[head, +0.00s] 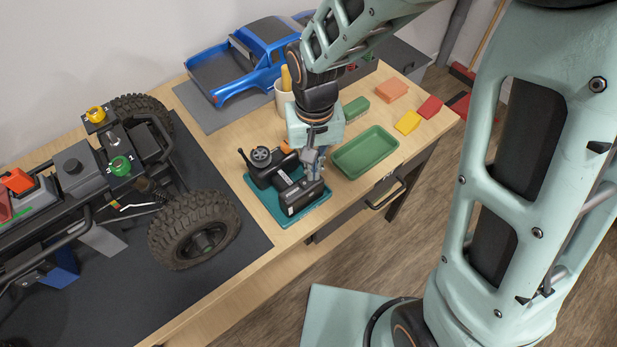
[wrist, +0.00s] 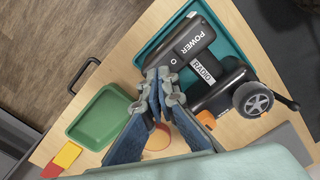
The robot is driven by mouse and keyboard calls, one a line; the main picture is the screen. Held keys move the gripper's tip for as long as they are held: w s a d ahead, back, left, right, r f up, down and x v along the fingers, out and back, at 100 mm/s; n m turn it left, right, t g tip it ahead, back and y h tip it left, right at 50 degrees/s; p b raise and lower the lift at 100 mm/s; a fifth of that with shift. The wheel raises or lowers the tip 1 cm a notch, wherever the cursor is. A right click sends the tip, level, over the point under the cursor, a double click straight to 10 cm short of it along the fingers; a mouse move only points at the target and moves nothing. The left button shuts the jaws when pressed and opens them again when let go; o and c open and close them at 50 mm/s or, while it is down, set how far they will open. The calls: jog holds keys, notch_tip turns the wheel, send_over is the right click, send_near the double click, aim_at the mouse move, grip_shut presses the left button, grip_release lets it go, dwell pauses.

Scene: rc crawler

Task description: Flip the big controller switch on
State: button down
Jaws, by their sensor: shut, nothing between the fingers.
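The big controller (head: 290,192) is a black handheld radio with a side wheel. It lies on a teal tray (head: 262,205) on the wooden bench. In the wrist view the controller (wrist: 212,68) shows white POWER and RADIO labels, with a small round mark near POWER. My gripper (head: 317,176) points down at the controller's right end. In the wrist view my gripper (wrist: 160,78) is shut and empty, its tips over or against the controller's edge beside the POWER label.
A green tray (head: 366,152) stands empty right of the controller. Yellow (head: 408,122), red (head: 430,107) and orange (head: 392,90) blocks lie behind it. A crawler chassis (head: 90,180) on a dark mat is at left; a blue truck body (head: 255,60) stands at the back.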

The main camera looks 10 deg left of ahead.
jog(key=shift+f, duration=0.25)
jog(key=shift+r, duration=0.1)
jog(key=shift+r+p, duration=2.65)
jog(key=shift+r, duration=0.9)
